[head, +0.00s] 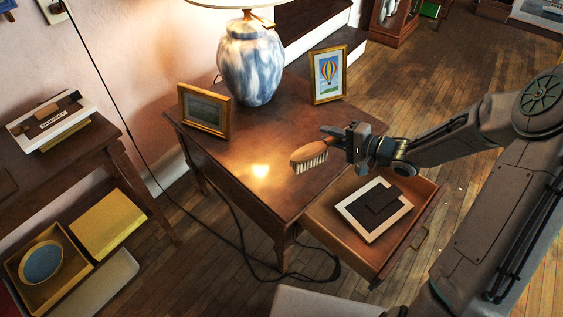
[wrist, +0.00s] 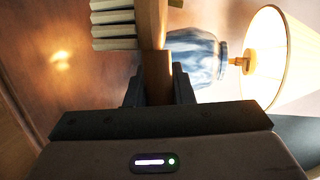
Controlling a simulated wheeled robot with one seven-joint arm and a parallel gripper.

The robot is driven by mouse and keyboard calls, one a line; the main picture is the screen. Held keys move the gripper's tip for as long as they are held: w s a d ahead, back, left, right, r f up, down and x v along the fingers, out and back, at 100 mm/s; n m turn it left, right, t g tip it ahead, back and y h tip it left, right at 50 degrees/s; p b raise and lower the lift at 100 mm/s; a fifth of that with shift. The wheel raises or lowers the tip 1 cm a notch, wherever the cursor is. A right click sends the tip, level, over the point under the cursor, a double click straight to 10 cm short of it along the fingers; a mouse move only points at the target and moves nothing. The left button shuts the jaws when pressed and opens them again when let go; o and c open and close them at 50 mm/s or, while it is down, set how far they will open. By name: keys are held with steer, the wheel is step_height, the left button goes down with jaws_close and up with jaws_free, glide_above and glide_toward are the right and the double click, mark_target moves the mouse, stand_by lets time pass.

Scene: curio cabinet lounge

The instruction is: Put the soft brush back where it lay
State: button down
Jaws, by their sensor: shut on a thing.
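The soft brush (head: 309,157) has a wooden back and pale bristles that point down. My gripper (head: 352,143) is shut on its handle and holds it above the wooden side table (head: 255,150), near the table's right front part. In the wrist view the brush's pale bristles (wrist: 114,24) show at the top, and its wooden handle (wrist: 157,75) runs down between the fingers of my gripper (wrist: 158,90). Below and to the right, the table's drawer (head: 330,224) is pulled open. A pale picture frame with a dark back (head: 374,209) lies in it.
A blue and white lamp (head: 250,62) stands at the back of the table. A small framed picture (head: 204,110) stands at the left and a balloon picture (head: 328,75) at the right. The front left tabletop is clear. A cable (head: 240,240) hangs to the floor.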

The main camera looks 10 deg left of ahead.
steer(key=a+f+b, duration=0.1)
steer(key=a+f, duration=0.1)
steer(key=a, duration=0.1)
steer(key=a+f+b, duration=0.2)
steer(key=a, duration=0.2)
steer(key=a+f+b, duration=0.1)
steer(key=a+f, duration=0.1)
steer(key=a, duration=0.1)
steer(key=shift+s+a+f, duration=0.15)
steer(key=shift+a+f, duration=0.05)
steer(key=shift+a, duration=0.2)
step_height(320, 180, down, 4)
steer(key=shift+f+b, duration=0.1)
steer(key=shift+b, duration=1.05)
steer(key=c, duration=1.3)
jaws_free()
steer(key=shift+o, duration=0.2)
